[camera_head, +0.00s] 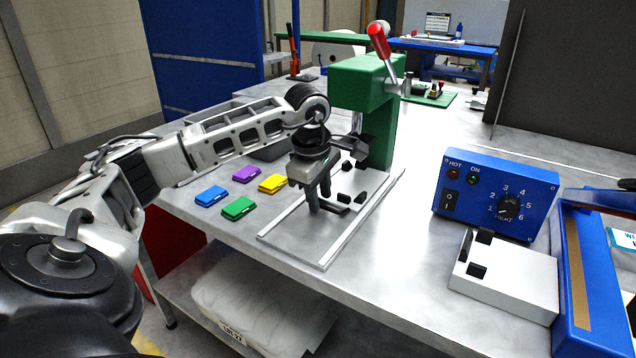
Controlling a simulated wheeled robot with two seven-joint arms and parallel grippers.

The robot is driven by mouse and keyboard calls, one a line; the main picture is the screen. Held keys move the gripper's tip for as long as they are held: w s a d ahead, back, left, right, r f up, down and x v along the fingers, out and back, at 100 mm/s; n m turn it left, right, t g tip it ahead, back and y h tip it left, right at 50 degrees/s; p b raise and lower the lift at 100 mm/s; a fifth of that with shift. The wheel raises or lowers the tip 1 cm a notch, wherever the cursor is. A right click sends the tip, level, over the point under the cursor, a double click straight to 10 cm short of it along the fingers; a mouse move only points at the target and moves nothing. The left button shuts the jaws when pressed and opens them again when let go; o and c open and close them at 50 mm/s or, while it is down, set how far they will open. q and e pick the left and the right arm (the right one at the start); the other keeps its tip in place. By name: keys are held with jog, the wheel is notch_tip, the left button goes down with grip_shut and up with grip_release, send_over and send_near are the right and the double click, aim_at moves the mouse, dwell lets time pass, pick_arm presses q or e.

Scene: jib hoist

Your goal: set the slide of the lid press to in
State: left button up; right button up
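The lid press (372,105) is a green frame with a red-handled lever (379,42) raised at its top. Its slide (352,182) is a pale plate with small black blocks, lying between two light rails (345,245) in front of and partly under the press head. The front stretch of the rails is bare. My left gripper (319,208) points down at the front left part of the slide, its fingers close by a black block. The fingers hide part of the slide, and I cannot tell whether they touch or grip anything. My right gripper is not in view.
Purple, blue, green and yellow cases (239,208) lie left of the rails. A blue control box (495,196) with a dial, a white block fixture (505,275) and a blue frame (574,285) stand at the right. The bench (385,255) is clear between rails and control box.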

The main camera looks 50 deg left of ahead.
pick_arm(q)
jog(key=s+r+p, duration=0.1)
jog(key=s+r, duration=0.2)
jog(key=r, duration=1.2)
jog(key=shift+d+r, duration=0.35)
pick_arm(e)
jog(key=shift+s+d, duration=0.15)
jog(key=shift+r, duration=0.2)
